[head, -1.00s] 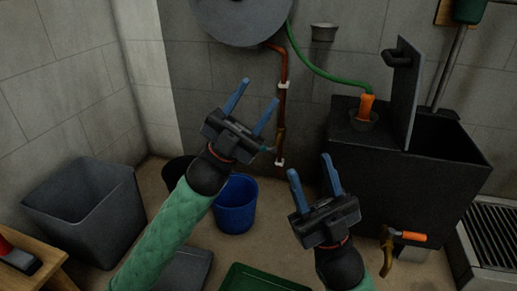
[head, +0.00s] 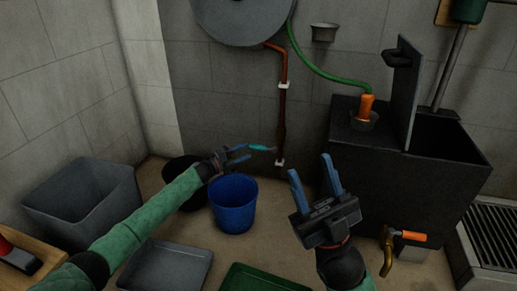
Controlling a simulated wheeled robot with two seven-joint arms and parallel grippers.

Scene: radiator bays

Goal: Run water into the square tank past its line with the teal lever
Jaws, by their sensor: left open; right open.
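The teal lever (head: 260,148) sticks out to the left from the pipe (head: 282,115) low on the back wall. My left gripper (head: 243,153) is open, its blue fingers close to the lever's left end; I cannot tell whether they touch it. The square tank (head: 350,160) is dark and stands at the right, with a raised lid (head: 404,95). An orange hose nozzle (head: 366,107) sits in a cup on its top. Its line and any water inside do not show. My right gripper (head: 317,182) is open and empty in front of the tank.
A blue bucket (head: 233,205) stands below my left gripper, a black bucket (head: 172,170) behind my forearm. A grey bin (head: 75,195) is at the left. An orange-handled tap (head: 408,236) juts from the tank's front. Trays lie on the floor in front.

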